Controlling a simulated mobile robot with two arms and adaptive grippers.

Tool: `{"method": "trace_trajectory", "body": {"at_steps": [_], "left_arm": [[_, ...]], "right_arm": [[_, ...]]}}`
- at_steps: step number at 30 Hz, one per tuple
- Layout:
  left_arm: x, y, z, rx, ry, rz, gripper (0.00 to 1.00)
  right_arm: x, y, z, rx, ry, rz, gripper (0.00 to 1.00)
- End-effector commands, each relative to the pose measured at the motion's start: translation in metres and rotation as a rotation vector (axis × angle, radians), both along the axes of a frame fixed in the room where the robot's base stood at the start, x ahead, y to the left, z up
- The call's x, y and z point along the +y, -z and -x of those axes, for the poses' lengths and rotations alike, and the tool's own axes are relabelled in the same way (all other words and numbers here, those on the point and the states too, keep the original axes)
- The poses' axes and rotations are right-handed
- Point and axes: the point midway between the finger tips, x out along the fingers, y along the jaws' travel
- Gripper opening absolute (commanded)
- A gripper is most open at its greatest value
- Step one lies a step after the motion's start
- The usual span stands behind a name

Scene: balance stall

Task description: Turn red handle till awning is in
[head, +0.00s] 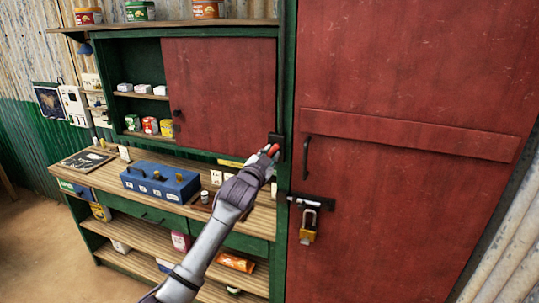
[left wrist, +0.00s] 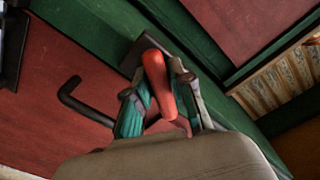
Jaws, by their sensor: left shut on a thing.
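The red handle (head: 271,149) sits on a dark bracket (head: 276,139) on the green post between the cabinet and the red door. In the left wrist view the red handle (left wrist: 157,82) lies between the two fingers. My left gripper (head: 266,158) is shut on the handle; its fingers also show close on both sides in the left wrist view (left wrist: 160,95). The awning cannot be made out in either view. My right gripper is not in view.
The red door (head: 400,80) with a black pull and a yellow padlock (head: 308,228) stands to the right. A blue box (head: 160,183) and small cards are on the wooden counter (head: 85,158). A sliding red panel (head: 222,90) covers part of the shelves.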

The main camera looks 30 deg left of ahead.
Motion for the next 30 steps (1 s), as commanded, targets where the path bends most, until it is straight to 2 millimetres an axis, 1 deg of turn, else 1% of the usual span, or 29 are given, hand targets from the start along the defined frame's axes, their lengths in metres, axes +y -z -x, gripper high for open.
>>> {"method": "trace_trajectory", "body": {"at_steps": [17,30], "left_arm": [[-0.004,0.002,-0.001,-0.124,0.000,0.537,0.00],[-0.007,0.001,-0.002,-0.220,-0.001,0.944,0.00]], "right_arm": [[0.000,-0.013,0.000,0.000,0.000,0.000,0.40],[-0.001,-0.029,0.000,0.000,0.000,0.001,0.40]]}}
